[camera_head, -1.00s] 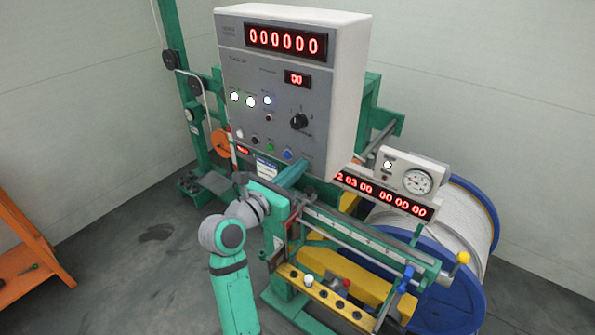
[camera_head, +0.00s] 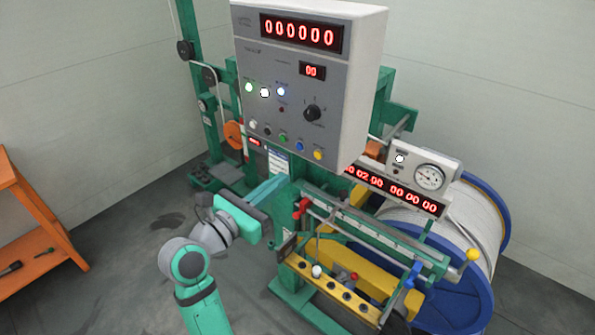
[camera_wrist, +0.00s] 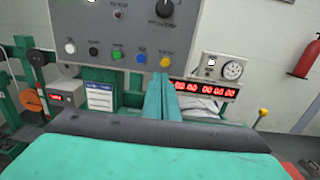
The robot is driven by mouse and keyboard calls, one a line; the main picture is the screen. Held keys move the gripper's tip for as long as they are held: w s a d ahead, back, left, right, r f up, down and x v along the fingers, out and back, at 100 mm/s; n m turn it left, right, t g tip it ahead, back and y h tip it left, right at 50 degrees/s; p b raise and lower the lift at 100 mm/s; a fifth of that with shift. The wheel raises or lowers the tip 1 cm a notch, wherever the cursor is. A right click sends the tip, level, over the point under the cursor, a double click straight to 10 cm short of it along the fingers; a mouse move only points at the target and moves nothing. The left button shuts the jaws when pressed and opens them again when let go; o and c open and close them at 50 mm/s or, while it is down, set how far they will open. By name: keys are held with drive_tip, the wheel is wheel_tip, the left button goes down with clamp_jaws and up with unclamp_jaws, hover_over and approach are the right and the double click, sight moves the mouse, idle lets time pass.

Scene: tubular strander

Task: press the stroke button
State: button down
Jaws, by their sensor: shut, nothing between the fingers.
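The grey control box (camera_head: 270,75) has a bottom row of small buttons: white (camera_head: 253,125), black (camera_head: 267,132), green (camera_head: 283,138), blue (camera_head: 299,146) and yellow (camera_head: 318,154). Their labels are too small to read, so I cannot tell which is the stroke button. The row also shows in the wrist view, with the yellow button (camera_wrist: 165,62) just beyond the fingertips. My gripper (camera_head: 283,180) is shut and empty, below and left of the yellow button in the head view. In the wrist view my gripper (camera_wrist: 163,82) points toward the box; contact with it cannot be seen.
A rotary knob (camera_head: 312,113) sits above the buttons. A red digit display (camera_head: 390,190) and a dial gauge (camera_head: 429,177) stand at right. A green rail with levers (camera_head: 375,235) lies below. An orange shelf (camera_head: 30,220) stands at left; floor between is clear.

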drive_tip(key=shift+v, duration=1.05)
drive_tip(key=shift+s, duration=0.35)
drive_tip(key=shift+d, duration=0.2)
idle(0.5)
